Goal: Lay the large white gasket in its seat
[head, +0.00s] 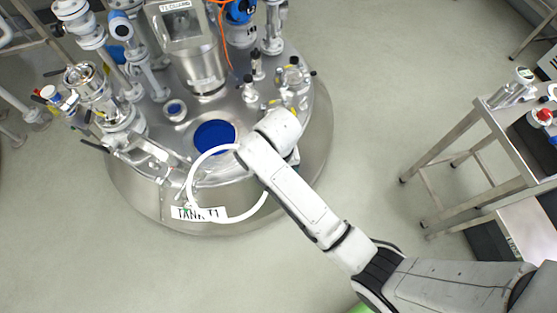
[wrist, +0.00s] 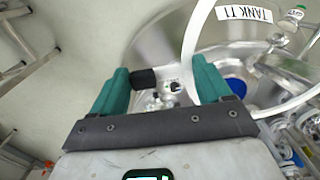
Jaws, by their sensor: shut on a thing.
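The large white gasket (head: 191,188) is a thin ring hanging over the front rim of the tank (head: 150,205), partly in front of the TANK T1 label. My wrist hides part of the ring. My gripper (wrist: 160,78) is shut on the gasket, which also shows in the wrist view (wrist: 188,45), running up from the right green finger and curving off to the right. A round blue disc (head: 215,137) lies on the tank lid just beyond the ring. I cannot tell for sure which place is the seat.
Valves and pipes (head: 100,100) crowd the lid's left, a metal vessel (head: 190,55) stands at its back, and small fittings (head: 290,80) stand at its right. A steel table (head: 480,125) with bottles stands at the right. The floor between is clear.

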